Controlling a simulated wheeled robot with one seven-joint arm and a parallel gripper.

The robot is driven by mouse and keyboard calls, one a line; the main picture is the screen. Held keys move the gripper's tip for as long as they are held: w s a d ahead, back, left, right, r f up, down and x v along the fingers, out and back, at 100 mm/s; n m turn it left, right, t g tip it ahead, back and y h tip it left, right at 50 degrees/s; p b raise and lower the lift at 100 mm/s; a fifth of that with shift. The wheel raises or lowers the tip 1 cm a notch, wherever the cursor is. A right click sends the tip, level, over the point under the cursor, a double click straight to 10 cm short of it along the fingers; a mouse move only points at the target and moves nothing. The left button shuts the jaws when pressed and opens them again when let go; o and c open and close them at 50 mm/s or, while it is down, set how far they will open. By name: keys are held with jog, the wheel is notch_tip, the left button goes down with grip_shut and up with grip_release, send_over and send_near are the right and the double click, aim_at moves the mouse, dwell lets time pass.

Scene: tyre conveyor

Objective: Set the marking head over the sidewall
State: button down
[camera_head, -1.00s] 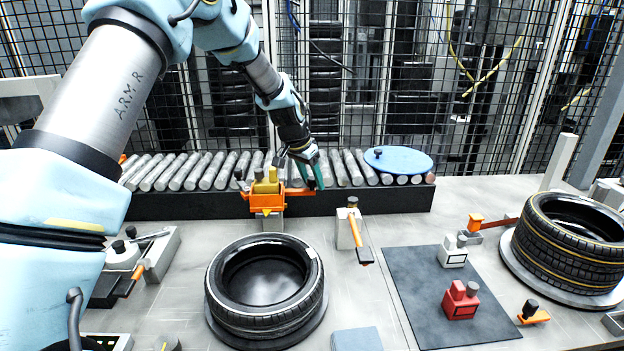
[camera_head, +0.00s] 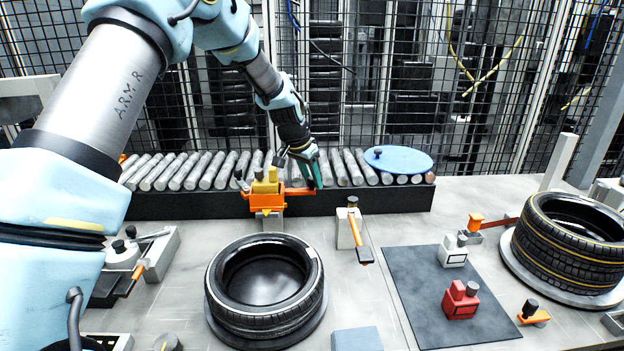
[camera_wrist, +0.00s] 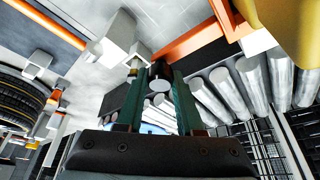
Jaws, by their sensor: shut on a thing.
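The marking head (camera_head: 266,201) is an orange holder with a yellow bottle (camera_head: 266,182) on top, beside the front of the conveyor. An orange bar (camera_head: 299,191) runs right from it to a dark knob. My gripper (camera_head: 317,180) is shut on that knob at the bar's right end. In the wrist view the knob (camera_wrist: 160,76) sits between the two green fingers, its round grey end facing the camera. A black tyre (camera_head: 228,302) lies flat on a round turntable in front of the marking head, sidewall up. The head is behind the tyre, not above it.
An orange lever on a white post (camera_head: 345,230) stands right of the tyre. The roller conveyor (camera_head: 200,170) and mesh fence lie behind.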

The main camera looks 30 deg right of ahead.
dwell(0.5)
jog(key=s+b, duration=0.1)
jog(key=s+a, duration=0.1)
jog(key=s+a+b, duration=0.1)
jog(key=s, duration=0.1)
jog(key=shift+f+b, duration=0.15)
jog(key=shift+b, duration=0.2)
jog(key=shift+s+a, duration=0.2)
jog(key=shift+s, duration=0.2)
jog(key=c, duration=0.5)
grip_release()
jog(key=shift+c, duration=0.2)
jog(key=b+v, duration=0.3)
jog(key=v, duration=0.8)
jog(key=shift+s, duration=0.1)
